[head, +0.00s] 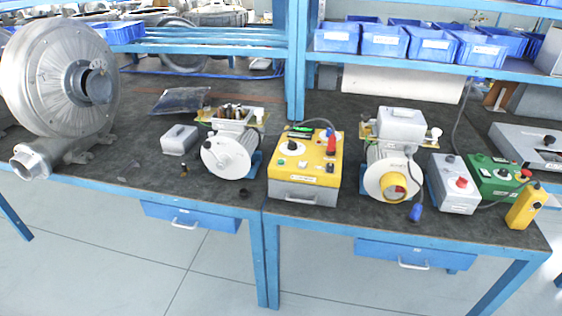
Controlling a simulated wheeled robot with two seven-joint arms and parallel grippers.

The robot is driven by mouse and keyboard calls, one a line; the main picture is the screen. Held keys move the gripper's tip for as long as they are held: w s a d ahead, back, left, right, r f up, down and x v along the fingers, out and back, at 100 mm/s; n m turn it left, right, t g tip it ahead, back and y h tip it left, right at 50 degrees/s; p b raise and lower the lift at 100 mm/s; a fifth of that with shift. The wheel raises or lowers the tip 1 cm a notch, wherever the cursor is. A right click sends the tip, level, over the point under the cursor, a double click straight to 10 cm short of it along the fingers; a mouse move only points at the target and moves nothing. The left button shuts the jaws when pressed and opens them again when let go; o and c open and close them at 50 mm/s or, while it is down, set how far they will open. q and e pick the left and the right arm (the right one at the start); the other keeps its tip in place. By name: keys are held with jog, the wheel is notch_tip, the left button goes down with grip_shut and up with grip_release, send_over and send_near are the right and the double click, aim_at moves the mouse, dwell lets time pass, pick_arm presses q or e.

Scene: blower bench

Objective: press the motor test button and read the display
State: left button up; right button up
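A test box (304,165) with a yellow top and grey front stands in the middle of the bench. Its top carries a small dark panel with a green glow (300,129) at the back, a black knob, several small buttons and a red part (331,143) at the right. Any reading is too small to make out. One motor (226,158) lies left of the box and another motor (386,176) lies right of it, each with a round pale end plate. Neither of my grippers is in view.
A big grey blower (57,80) fills the left end of the blue-framed bench. Right of the motors stand a grey box with a red button (455,185), a green box (493,178) and a yellow pendant (525,206). Blue bins (384,42) line the shelf behind.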

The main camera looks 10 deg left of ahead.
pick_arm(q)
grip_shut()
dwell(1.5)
